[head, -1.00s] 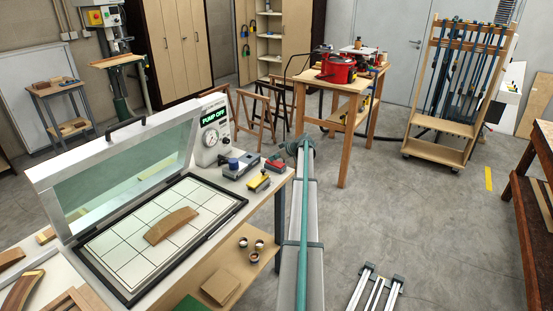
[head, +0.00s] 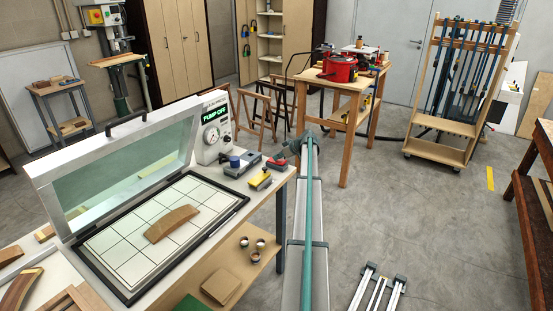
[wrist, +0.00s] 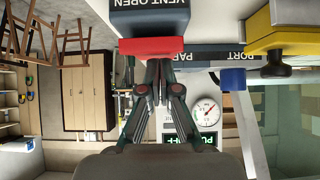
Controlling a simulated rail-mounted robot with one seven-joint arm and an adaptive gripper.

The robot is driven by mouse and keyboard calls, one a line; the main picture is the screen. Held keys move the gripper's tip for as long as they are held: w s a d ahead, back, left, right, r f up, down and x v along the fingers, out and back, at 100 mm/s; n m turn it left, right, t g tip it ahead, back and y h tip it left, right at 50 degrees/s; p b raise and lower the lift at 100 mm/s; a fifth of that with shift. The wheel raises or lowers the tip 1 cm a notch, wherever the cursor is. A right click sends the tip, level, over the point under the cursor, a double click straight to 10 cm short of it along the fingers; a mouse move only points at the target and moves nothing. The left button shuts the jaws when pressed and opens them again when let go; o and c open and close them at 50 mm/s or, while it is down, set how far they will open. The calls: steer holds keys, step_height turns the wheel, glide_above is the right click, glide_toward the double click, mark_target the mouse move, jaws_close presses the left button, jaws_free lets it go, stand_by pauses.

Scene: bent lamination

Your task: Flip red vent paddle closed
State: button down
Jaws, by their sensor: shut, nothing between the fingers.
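The red vent paddle (wrist: 166,46) spans the front of a dark blue-grey block (wrist: 150,18) lettered "VENT OPEN" in the wrist view, which looks upside down. In the head view the paddle (head: 277,164) is a small red patch at the bench's right end. My gripper (wrist: 158,68) is shut and empty, its fingertips right at the paddle's edge; I cannot tell whether they touch. In the head view my gripper (head: 286,155) is small, just above and right of the paddle, at the end of my arm.
A yellow block with a dark knob (wrist: 278,66) and a blue knob (wrist: 232,78) stand close to the paddle. The gauge box (head: 213,130) reads "PUMP OFF". The press lid (head: 120,170) stands open over a gridded bed with a curved wood piece (head: 171,224).

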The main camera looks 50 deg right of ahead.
steer(key=shift+w+r, duration=0.1)
steer(key=shift+r, duration=0.5)
steer(key=r, duration=0.3)
steer(key=shift+w+b, duration=0.2)
steer(key=shift+b, duration=0.2)
steer(key=w+a+r+b+v, duration=0.1)
steer(key=b+v, duration=0.2)
steer(key=v, duration=0.6)
steer(key=shift+s+d+r, duration=0.15)
steer(key=shift+d+r, duration=0.25)
steer(key=shift+r, duration=0.05)
